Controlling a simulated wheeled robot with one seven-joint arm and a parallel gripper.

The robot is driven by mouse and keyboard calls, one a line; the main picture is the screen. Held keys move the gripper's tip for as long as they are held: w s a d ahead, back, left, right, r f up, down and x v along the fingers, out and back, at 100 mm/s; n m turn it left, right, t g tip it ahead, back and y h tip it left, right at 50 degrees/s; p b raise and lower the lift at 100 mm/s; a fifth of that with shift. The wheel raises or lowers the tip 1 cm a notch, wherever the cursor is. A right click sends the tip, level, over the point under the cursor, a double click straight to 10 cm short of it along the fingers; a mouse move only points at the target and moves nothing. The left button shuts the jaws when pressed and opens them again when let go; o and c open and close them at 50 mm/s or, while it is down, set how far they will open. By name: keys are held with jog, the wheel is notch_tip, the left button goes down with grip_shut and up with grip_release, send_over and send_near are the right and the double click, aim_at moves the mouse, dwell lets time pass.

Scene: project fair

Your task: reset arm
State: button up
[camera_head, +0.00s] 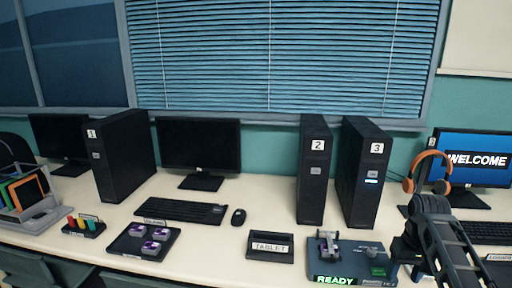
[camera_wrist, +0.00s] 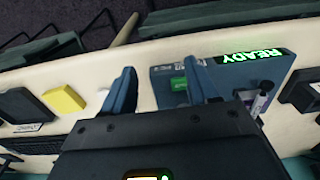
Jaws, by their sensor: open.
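My gripper (camera_wrist: 163,82) is open in the wrist view, with its two blue-grey fingers apart and nothing held between them. My gripper and arm also show at the lower right of the head view (camera_head: 408,248). Below the fingers is a blue-grey device with a lit green READY sign (camera_wrist: 250,57) and a green button (camera_wrist: 178,84). The same device (camera_head: 345,253) stands at the front of the desk in the head view, with a small grey and purple part on top. I cannot tell whether the fingers touch it.
A yellow block (camera_wrist: 64,99) lies left of the fingers. Computer towers 2 (camera_head: 313,170) and 3 (camera_head: 364,172) stand behind the device. Orange headphones (camera_head: 427,172) and a WELCOME monitor (camera_head: 470,158) are at right. A TABLET stand (camera_head: 270,247) is left of the device.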

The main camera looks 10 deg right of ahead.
jog(key=s+a+f+t, duration=0.4)
jog(key=s+a+f, duration=0.5)
jog(key=a+f, duration=0.45)
jog(key=s+a+f+n+t, duration=0.1)
jog(key=s+a+t, duration=0.15)
jog(key=s, duration=0.35)
jog(key=s+a+t, duration=0.1)
jog(key=s+a, duration=0.3)
jog(key=s, duration=0.3)
jog(key=s+a+r+t, duration=0.2)
jog(key=s+r, duration=0.3)
jog(key=s, duration=0.3)
jog(key=s+a+r+t, duration=0.2)
jog(key=s+r, duration=0.4)
jog(key=s, duration=0.1)
jog(key=s+r+n+t, duration=0.1)
jog(key=s+r, duration=0.3)
jog(key=r, duration=0.4)
jog(key=s+r+n+t, duration=0.1)
jog(key=s+r+t, duration=0.1)
jog(key=s+r, duration=0.3)
notch_tip(320, 180, up, 4)
jog(key=shift+f, duration=0.15)
jog(key=shift+c, duration=0.2)
